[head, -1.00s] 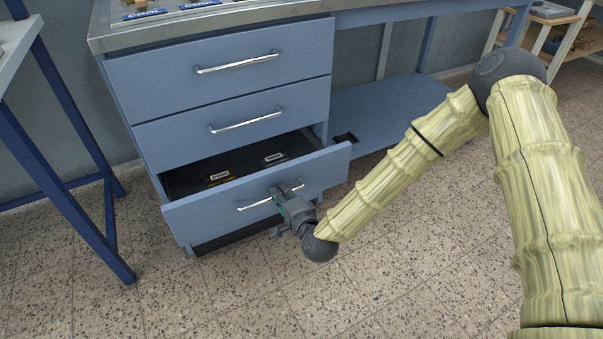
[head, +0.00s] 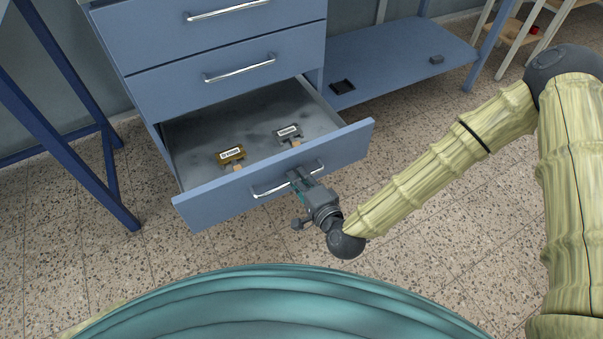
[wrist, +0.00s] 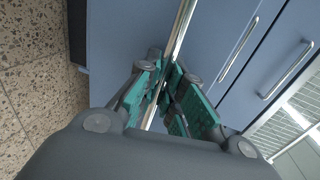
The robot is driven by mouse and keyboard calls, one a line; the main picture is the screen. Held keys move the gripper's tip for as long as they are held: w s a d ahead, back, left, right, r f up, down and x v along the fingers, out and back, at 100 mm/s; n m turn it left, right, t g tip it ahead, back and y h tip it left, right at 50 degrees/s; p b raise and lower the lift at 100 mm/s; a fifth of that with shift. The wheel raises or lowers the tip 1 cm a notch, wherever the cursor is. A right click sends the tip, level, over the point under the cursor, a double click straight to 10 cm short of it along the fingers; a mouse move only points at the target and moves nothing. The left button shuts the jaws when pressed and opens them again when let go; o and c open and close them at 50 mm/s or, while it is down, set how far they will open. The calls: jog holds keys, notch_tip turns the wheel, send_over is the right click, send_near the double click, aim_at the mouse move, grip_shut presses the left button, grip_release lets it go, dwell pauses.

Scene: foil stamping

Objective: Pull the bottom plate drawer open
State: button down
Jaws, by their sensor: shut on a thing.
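The bottom plate drawer (head: 215,205) of the blue cabinet stands well open, its grey floor showing. A plate with a gold block (head: 230,154) lies inside at the left, and one with a grey block (head: 288,132) lies right of it. My gripper (head: 303,178) is shut on the drawer's chrome bar handle (head: 268,192), right of the handle's middle. In the wrist view the teal-padded fingers (wrist: 163,88) close around the handle bar (wrist: 181,30). The fingers partly hide the bar there.
Two shut drawers with chrome handles (head: 240,72) are above. A blue lower shelf (head: 400,62) at the right holds small dark items. A blue table leg (head: 85,170) stands at the left. Speckled floor tiles (head: 440,230) in front are clear.

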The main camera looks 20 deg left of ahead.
jog(key=c, duration=1.5)
grip_release()
jog(key=v, duration=1.2)
